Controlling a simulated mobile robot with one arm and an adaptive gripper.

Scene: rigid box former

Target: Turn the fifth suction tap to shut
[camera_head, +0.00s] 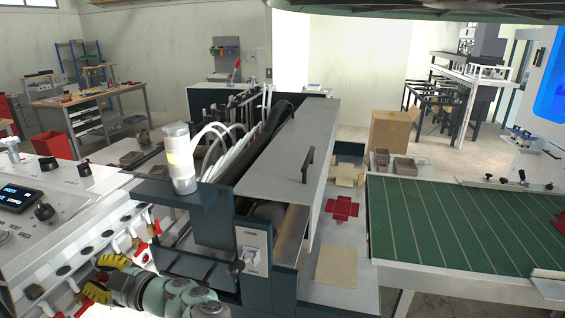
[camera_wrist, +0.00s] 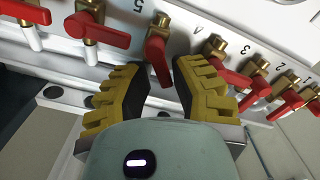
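A row of brass suction taps with red lever handles runs along a white panel in the wrist view. The tap by the printed 5, the fifth suction tap (camera_wrist: 156,52), has its red handle pointing down the picture toward me. My gripper (camera_wrist: 160,78) is open, with one yellow-padded finger on each side of that handle. I see gaps between the handle and both fingers, and nothing is gripped. In the head view my gripper (camera_head: 103,278) is at the lower left against the white machine front, and largely hides the taps there.
A neighbouring tap (camera_wrist: 93,28) stands left of the fifth, its handle lying across. Another tap (camera_wrist: 215,62) is close by the right finger. The control console (camera_head: 50,210) rises behind my gripper, and a dark-framed machine (camera_head: 215,225) stands to its right.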

